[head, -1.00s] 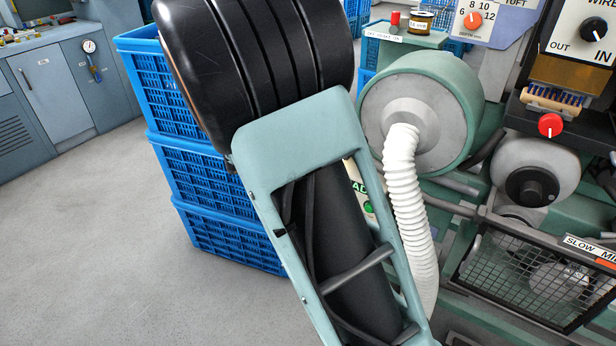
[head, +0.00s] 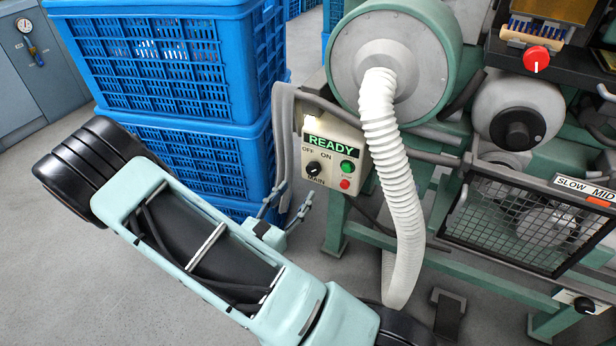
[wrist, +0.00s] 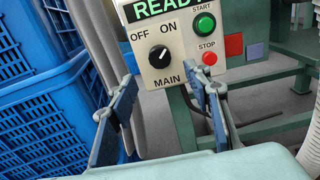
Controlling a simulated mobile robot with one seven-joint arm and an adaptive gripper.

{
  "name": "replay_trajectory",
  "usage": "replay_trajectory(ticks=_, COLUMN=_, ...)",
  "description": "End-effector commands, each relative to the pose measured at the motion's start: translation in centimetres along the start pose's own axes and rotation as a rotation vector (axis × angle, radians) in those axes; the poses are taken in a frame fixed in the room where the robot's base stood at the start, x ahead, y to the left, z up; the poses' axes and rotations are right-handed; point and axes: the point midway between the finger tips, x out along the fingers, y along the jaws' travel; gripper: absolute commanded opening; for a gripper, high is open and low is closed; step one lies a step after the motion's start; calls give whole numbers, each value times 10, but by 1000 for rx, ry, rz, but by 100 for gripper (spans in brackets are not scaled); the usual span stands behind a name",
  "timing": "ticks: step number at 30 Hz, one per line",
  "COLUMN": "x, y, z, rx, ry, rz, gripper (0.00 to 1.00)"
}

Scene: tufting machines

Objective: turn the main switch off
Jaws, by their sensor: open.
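The main switch (head: 313,169) is a black round knob on a cream control box (head: 340,196) at the machine's left end. In the wrist view the knob (wrist: 158,56) sits above the word MAIN, under OFF and ON, and its white mark points up and right toward ON. The READY display (head: 331,145) above is lit green. My gripper (head: 284,208) is open and empty, a little below and left of the knob in the head view. In the wrist view my gripper's (wrist: 165,90) two blue-padded fingers lie apart below the knob, not touching it.
A green start button (head: 347,167) and a red stop button (head: 345,184) sit right of the knob. Stacked blue crates (head: 190,130) stand close on the left. A white ribbed hose (head: 393,170) hangs right of the box. A grey bent bar (head: 284,140) runs beside the box's left.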

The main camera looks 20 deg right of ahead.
Motion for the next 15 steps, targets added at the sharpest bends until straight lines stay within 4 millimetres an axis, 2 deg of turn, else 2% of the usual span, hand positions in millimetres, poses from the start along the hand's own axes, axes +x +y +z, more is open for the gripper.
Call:
replay_trajectory(ticks=3, x=25, y=-1, z=-2, rx=2, ry=0, rz=-5, gripper=45)
replay_trajectory(ticks=9, x=60, y=-1, z=-2, rx=3, ry=0, rz=-4, gripper=45)
replay_trajectory(ticks=15, x=78, y=0, z=-1, rx=3, ry=2, rz=-2, gripper=45)
